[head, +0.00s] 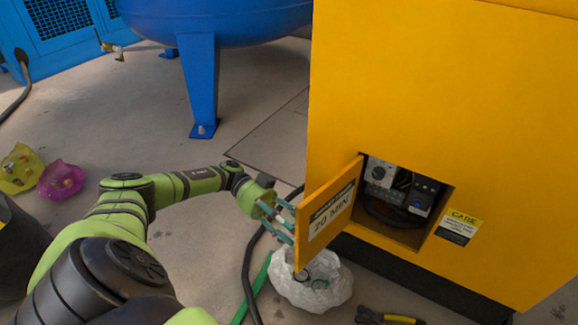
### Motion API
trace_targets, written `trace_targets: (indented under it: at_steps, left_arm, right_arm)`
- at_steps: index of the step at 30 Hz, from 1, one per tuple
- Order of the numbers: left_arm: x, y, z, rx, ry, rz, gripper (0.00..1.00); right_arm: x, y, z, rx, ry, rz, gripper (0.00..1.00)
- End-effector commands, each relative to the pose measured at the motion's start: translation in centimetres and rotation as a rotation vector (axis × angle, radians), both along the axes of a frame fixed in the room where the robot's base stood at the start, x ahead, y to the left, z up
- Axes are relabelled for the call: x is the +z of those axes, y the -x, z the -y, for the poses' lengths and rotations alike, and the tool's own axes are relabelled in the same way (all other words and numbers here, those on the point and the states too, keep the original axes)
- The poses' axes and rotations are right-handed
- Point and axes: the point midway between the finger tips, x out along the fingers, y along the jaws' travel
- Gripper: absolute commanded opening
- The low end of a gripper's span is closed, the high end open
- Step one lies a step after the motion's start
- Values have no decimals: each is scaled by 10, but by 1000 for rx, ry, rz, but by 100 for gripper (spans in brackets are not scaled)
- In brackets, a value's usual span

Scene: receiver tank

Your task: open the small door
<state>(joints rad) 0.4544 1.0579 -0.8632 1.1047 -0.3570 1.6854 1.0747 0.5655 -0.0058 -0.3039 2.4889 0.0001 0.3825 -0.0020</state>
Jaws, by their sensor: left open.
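The small door (328,213) is a yellow panel with a white label reading "20 MIN", on the front of a large yellow cabinet (430,90). It stands swung out to the left, and the recess (400,200) behind it shows dark and pale devices and cables. My left gripper (285,222) is open at the outer left edge of the door, with its fingers close to the door's outer face. I cannot tell whether they touch it. My right gripper is not in view.
A white bag (310,282) with small items sits on the floor below the door. Black and green hoses (250,280) run beside it. Pliers (388,317) lie at the bottom. A blue tank (215,20) on legs stands behind. Yellow and pink bags (60,180) lie at left.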

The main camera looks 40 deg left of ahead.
Motion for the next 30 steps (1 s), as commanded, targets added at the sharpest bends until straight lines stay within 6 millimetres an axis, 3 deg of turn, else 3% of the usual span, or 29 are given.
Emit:
trace_targets:
  at_steps: [5,16,21,30]
  left_arm:
    - [21,0,-1,0,-3,4,46]
    - [87,0,0,-1,-2,2,46]
    - [98,0,0,0,-1,-1,46]
    - [99,0,0,0,-1,-1,46]
  right_arm:
    - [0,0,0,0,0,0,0]
    - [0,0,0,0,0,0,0]
    - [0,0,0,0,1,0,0]
    - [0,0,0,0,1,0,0]
